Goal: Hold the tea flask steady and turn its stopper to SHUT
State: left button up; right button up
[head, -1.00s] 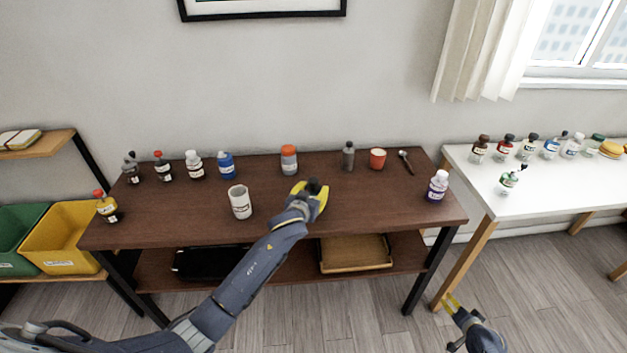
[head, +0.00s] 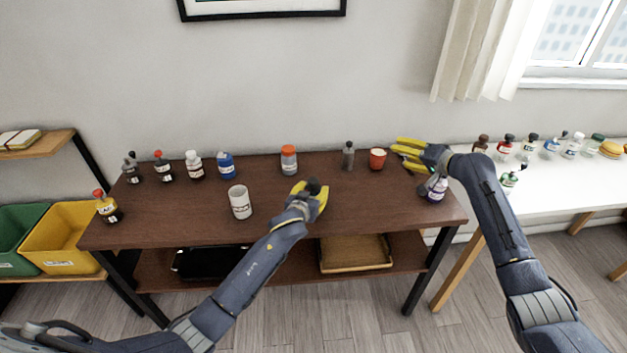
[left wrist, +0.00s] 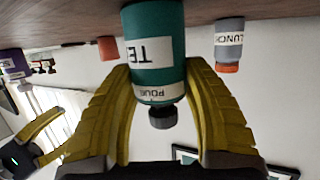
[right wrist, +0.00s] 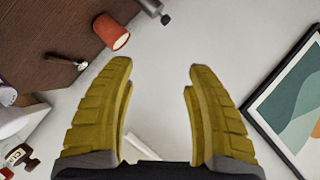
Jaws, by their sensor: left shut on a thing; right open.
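The tea flask is a teal bottle (left wrist: 153,25) with a white label, upside down in the left wrist view. Its dark stopper (left wrist: 162,117) sits beyond a band lettered "POUR". In the head view only the dark stopper (head: 313,186) shows clearly; the body is hidden by my left gripper (head: 311,193). That gripper is shut on the flask, one yellow finger on each side, with the flask upright on the brown table. My right gripper (head: 400,148) is open and empty above the table's right end, apart from the flask. Its spread fingers also show in the right wrist view (right wrist: 160,75).
A white mug (head: 240,202) stands left of the flask. An orange-capped jar (head: 289,160), a grey bottle (head: 348,156) and a red cup (head: 377,159) stand behind it. Several bottles line the table's left end.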

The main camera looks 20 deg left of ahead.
jog(key=s+a+r+n+g+h, duration=0.1)
jog(key=s+a+n+g, duration=0.15)
jog(key=a, duration=0.55)
jog(key=s+a+r+n+g, duration=0.1)
jog(key=s+a+n+g, duration=0.1)
jog(key=s+a+n, duration=0.35)
jog(key=n+g+h, duration=0.2)
jog(key=n+h, duration=0.2)
jog(key=h, duration=0.2)
send_near(313, 180)
jog(key=x, duration=1)
jog(key=shift+w, duration=0.1)
grip_shut()
